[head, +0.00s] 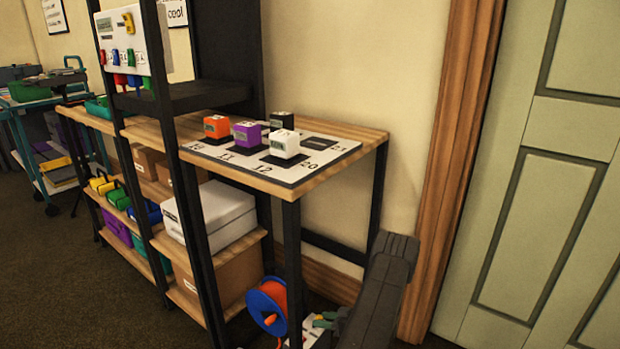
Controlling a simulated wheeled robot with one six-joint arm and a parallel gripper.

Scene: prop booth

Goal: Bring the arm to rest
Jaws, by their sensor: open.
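A dark grey link of my arm (382,290) rises from the bottom edge, right of the wooden table's front leg. It leans slightly right and ends in a blocky joint below the table top's level. My gripper is not in view, so what it holds cannot be seen. The arm link overlaps the wall's skirting and the lower door frame in the picture.
A table (345,127) bears a numbered white mat (325,160) with orange (216,126), purple (247,133), black (282,120) and white (285,143) cubes. Below are a white case (212,215) and a red-blue reel (268,305). A green door (555,150) stands right. Floor at left is clear.

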